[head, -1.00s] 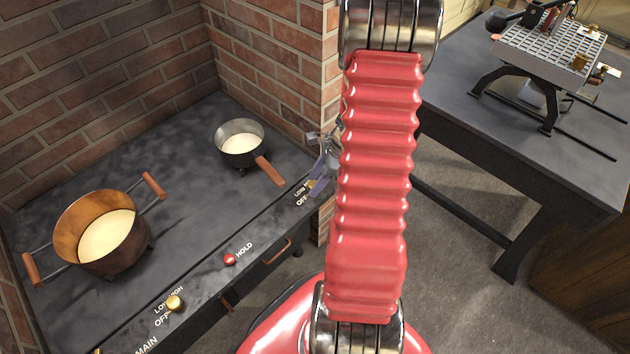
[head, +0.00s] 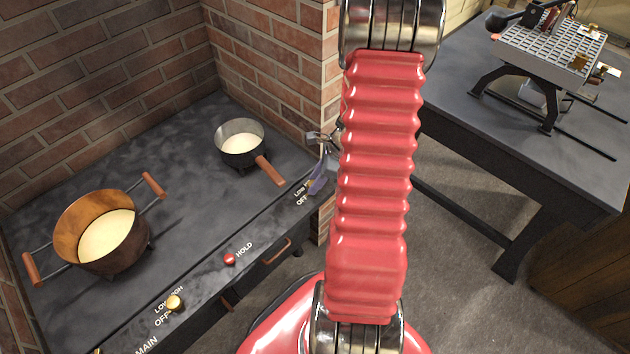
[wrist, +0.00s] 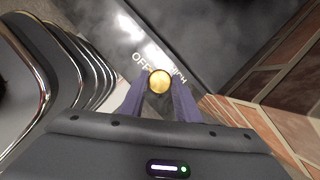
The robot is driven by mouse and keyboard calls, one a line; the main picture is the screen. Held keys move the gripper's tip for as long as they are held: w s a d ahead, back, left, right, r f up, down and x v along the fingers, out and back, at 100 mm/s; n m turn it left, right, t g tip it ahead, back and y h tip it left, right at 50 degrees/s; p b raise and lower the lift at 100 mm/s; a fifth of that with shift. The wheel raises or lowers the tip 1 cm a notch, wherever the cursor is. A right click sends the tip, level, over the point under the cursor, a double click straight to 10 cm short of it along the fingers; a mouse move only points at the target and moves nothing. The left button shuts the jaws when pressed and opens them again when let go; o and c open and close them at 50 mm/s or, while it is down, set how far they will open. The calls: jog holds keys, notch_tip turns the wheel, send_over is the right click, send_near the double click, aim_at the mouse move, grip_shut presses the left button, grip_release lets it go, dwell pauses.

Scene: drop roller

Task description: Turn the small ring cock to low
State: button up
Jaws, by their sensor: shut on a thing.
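The small ring cock is a round brass knob (wrist: 159,81) on the front strip of the dark stove top. In the wrist view it sits between the two purple fingers of my gripper (wrist: 159,88), which is shut on it. The "OFF" lettering shows left of the knob and part of "HIGH" right of it; "LOW" is hidden there. In the head view my gripper (head: 317,183) is at the stove's right front corner, partly hidden behind my red arm. Its fingers cover most of the knob. I cannot tell which mark the knob points to.
A small pan (head: 240,145) with pale liquid stands behind, its wooden handle reaching toward the front strip. A large copper pot (head: 72,225) stands at left. A red HOLD button (head: 229,259) and another brass knob (head: 174,303) lie along the strip. A brick wall (head: 275,60) rises close behind.

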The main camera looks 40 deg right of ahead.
jog(key=m+h, duration=0.1)
jog(key=m, duration=0.3)
jog(key=shift+s+a+t, duration=0.1)
jog(key=shift+a+t, duration=0.05)
jog(key=shift+t, duration=0.25)
jog(key=shift+a+m+h, duration=0.1)
jog(key=shift+m+h, duration=1)
jog(key=shift+m, duration=1.2)
jog(key=o, duration=1)
jog(key=shift+r, duration=0.15)
jog(key=shift+s+v, duration=0.1)
jog(key=shift+v, duration=3.25)
jog(key=shift+s+v, duration=0.15)
jog(key=shift+v, duration=3.25)
